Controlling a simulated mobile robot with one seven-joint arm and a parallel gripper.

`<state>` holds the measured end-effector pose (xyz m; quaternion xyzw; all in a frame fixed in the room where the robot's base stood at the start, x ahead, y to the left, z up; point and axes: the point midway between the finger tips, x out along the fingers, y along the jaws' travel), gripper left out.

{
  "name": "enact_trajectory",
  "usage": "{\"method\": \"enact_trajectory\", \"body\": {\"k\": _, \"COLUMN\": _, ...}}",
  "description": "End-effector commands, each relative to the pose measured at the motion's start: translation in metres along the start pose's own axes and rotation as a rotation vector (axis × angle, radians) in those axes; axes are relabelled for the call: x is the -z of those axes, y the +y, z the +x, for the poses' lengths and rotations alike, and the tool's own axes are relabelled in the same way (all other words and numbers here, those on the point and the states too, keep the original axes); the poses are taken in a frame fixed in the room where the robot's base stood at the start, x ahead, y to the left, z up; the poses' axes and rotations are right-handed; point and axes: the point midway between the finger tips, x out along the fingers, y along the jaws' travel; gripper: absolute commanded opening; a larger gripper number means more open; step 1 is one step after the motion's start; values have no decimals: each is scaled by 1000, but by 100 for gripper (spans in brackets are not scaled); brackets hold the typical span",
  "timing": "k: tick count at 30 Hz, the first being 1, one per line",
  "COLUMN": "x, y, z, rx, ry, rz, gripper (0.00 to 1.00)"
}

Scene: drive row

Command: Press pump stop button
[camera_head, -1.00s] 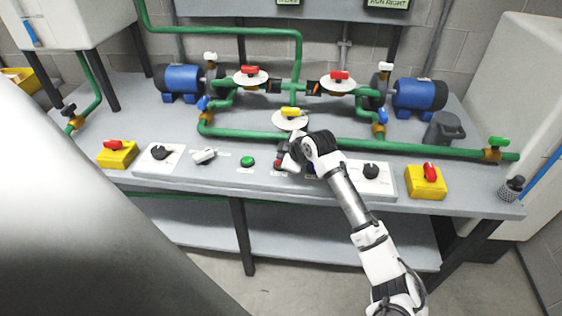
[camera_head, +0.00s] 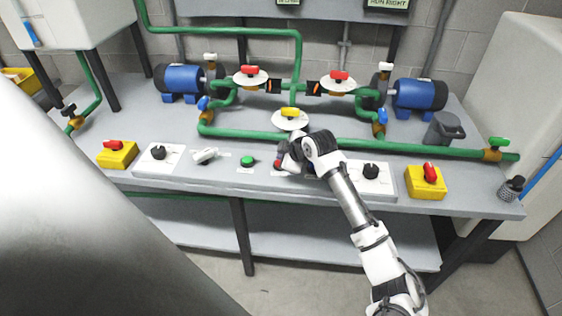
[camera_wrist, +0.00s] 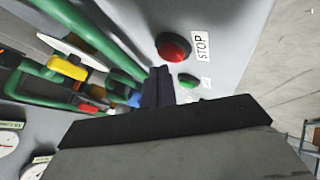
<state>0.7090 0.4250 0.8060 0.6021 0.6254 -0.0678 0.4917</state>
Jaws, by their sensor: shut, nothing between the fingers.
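The red stop button (camera_wrist: 173,47) shows in the wrist view beside a white label (camera_wrist: 202,46) reading STOP. In the head view the red button (camera_head: 278,166) sits on the front panel strip, partly beside my gripper. My gripper (camera_head: 285,153) is shut and empty, close to the red button. In the wrist view the dark closed fingertips (camera_wrist: 159,77) appear just below the red button in the picture. I cannot tell whether they touch it. A green button (camera_head: 248,161) is to the left of the red one; it also shows in the wrist view (camera_wrist: 189,80).
Black knobs (camera_head: 371,171) and yellow boxes with red switches (camera_head: 427,183) line the bench front. Green pipes (camera_head: 260,134), valves with coloured handles (camera_head: 290,112) and blue pumps (camera_head: 418,95) stand behind. A grey canister (camera_head: 445,128) is at right.

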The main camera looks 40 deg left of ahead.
Motion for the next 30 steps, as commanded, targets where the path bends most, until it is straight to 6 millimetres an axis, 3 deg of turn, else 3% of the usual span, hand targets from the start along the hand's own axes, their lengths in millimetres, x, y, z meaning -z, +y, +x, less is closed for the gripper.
{"method": "enact_trajectory", "body": {"k": 30, "x": -5, "y": -5, "z": 7, "rx": 1, "ry": 0, "rz": 0, "gripper": 0}}
